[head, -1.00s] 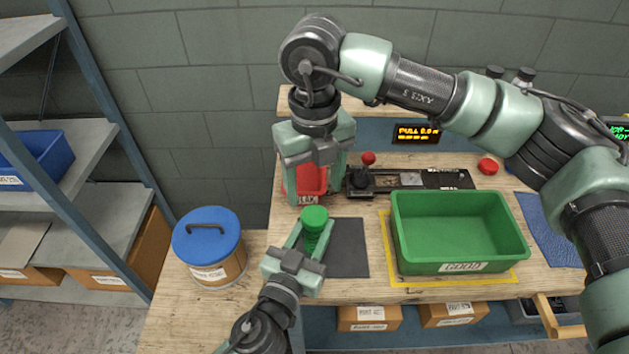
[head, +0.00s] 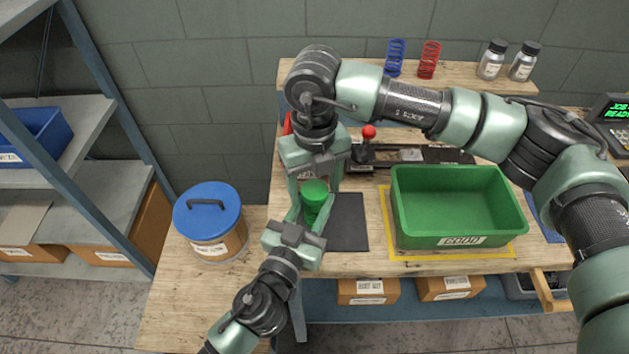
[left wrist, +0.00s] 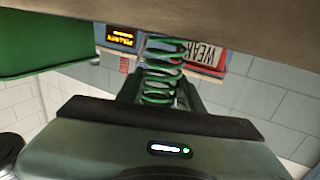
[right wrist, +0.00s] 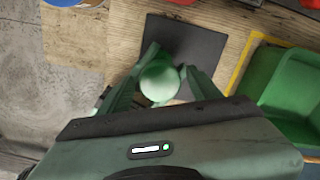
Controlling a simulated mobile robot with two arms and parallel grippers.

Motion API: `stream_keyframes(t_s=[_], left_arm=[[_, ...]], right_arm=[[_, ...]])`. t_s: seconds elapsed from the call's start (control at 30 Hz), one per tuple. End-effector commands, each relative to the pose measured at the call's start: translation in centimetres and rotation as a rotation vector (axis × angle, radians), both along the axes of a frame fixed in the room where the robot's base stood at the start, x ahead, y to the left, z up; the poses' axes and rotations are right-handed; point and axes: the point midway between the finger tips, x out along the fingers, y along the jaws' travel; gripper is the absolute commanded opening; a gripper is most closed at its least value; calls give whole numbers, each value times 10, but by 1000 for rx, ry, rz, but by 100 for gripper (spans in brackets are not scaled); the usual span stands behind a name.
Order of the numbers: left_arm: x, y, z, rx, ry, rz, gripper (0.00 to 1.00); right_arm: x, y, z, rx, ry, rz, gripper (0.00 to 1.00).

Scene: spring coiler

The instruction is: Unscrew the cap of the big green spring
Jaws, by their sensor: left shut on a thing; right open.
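The big green spring (left wrist: 160,85) stands upright at the bench front; its coils show in the left wrist view. Its round green cap (head: 314,191) is on top, and also shows in the right wrist view (right wrist: 159,81). My left gripper (head: 311,217) is shut on the spring from the front, below the cap. My right gripper (head: 317,188) points down from above and is open, its fingers on either side of the cap in the right wrist view. I cannot tell whether they touch it. The lower spring is mostly hidden in the head view.
A dark mat (head: 348,222) lies just right of the spring. A green bin (head: 460,241) marked GOOD stands further right. A brown drum with a blue lid (head: 207,208) is at left. A red-knobbed fixture (head: 368,132) stands behind.

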Motion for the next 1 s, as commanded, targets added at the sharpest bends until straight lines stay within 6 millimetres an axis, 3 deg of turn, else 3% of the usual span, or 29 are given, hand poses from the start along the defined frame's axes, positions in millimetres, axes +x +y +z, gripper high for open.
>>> stream_keyframes(t_s=[0.03,0.2,0.27,0.47,1.0], left_arm=[[0,0,1,-1,-2,0,0],[0,0,1,-1,-2,0,0],[0,0,1,-1,-2,0,0],[0,0,1,-1,-2,0,0],[0,0,1,0,-1,1,0]], right_arm=[[0,0,0,0,0,0,61],[0,0,0,0,0,0,14],[0,0,0,0,0,0,0],[0,0,1,-1,0,115,0],[1,-1,1,-2,0,1244,0]])
